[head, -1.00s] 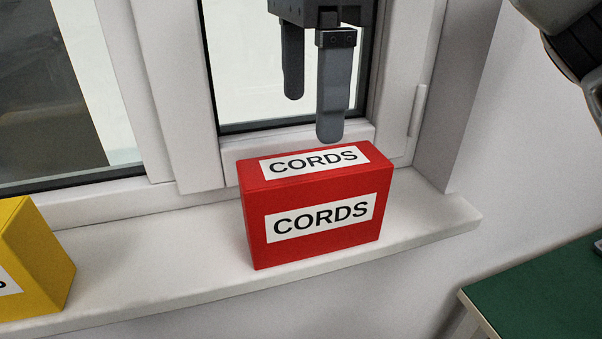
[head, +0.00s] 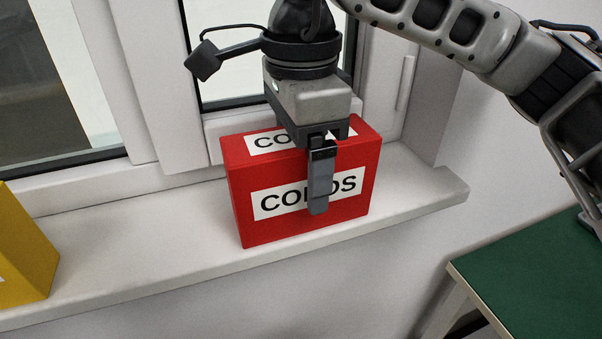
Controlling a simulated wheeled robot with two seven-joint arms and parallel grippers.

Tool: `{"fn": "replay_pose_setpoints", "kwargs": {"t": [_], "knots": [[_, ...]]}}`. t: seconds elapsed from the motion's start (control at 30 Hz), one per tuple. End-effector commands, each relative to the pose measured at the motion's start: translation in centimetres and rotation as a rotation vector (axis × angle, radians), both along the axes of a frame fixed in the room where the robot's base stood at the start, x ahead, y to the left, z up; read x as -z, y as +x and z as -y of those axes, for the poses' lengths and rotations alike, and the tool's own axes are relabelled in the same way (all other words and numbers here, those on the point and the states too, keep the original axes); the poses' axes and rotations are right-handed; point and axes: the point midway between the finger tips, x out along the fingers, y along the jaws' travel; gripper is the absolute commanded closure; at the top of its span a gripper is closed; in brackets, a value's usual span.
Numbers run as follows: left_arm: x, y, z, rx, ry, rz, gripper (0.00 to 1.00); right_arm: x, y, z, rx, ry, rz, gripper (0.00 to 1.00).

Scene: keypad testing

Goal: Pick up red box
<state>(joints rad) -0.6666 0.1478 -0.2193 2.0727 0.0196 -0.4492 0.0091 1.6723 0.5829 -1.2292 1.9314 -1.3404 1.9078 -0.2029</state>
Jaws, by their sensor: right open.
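The red box (head: 350,185) labelled CORDS stands upright on the white window sill, in the middle of the head view. My right gripper (head: 321,200) is pointing down over the box from above. Its near finger lies in front of the box's front face and covers part of the label. The far finger is hidden behind the box and the gripper body, so I cannot see whether it touches the box. The jaws are open and straddle the box. My left gripper is not in view.
The window sill (head: 150,265) runs under the window and ends at the right. A yellow box (head: 25,250) stands on it at the far left. Window frames are close behind the red box. A green-topped table (head: 540,285) is at the lower right.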

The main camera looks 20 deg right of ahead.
Motion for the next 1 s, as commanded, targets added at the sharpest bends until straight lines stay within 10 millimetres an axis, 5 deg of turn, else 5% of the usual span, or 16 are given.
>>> {"fn": "replay_pose_setpoints", "kwargs": {"t": [0.2,0.4,0.77,1.0], "knots": [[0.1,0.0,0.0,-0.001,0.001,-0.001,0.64,0.1,0.0,0.0,0.001,0.000,0.000,0.20],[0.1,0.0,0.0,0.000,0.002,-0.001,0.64,0.1,0.0,0.0,0.001,0.000,0.000,0.75],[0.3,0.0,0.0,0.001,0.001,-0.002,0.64,-0.3,0.0,0.0,0.001,0.001,0.002,0.75],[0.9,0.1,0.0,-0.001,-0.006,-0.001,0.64,-2.9,0.1,-0.1,0.001,0.002,0.005,0.75]]}}
